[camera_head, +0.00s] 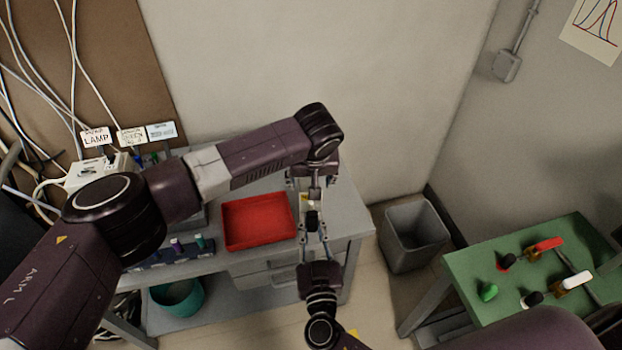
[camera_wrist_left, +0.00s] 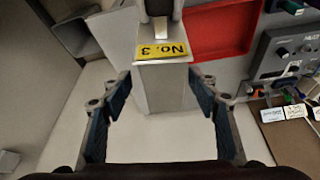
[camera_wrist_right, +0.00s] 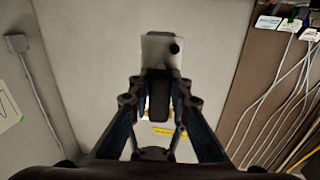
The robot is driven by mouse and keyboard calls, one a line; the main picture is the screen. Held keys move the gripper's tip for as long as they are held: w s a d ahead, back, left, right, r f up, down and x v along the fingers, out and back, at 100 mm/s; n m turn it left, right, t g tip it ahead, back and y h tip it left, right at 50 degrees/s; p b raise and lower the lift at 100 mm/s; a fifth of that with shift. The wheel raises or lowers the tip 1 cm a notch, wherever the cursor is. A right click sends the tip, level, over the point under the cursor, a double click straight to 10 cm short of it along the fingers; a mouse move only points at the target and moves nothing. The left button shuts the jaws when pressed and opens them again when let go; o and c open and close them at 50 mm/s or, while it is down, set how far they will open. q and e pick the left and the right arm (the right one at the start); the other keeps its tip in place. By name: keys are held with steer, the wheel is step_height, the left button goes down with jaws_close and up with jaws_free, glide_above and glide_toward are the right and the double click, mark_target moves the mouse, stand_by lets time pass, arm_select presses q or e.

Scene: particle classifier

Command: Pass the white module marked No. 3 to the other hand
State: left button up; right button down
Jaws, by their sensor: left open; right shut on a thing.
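The white module, a pale block with a yellow No. 3 label (camera_wrist_left: 163,50), fills the middle of the left wrist view. The label reads upside down there. My right gripper (camera_head: 313,228) comes up from below in the head view and is shut on the module's black handle (camera_wrist_right: 158,98). A pale end of the module (camera_wrist_right: 160,52) shows beyond the handle in the right wrist view. My left gripper (camera_head: 312,192) points down from above. Its open fingers (camera_wrist_left: 162,95) stand on either side of the module's body, with visible gaps. The module is mostly hidden in the head view.
A red tray (camera_head: 259,243) lies on the grey bench just left of the grippers. A grey bin (camera_head: 417,252) stands on the floor to the right. A green table (camera_head: 585,240) at right holds several coloured pieces. The wall is behind the grippers.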

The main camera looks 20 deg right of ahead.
arm_select(q)
steer(key=c, duration=1.4)
arm_select(e)
steer(key=shift+r, duration=0.1)
arm_select(q)
steer(key=shift+d, duration=0.1)
jaws_close()
arm_select(e)
steer(key=c, duration=1.7)
jaws_free()
steer(key=shift+a, duration=0.1)
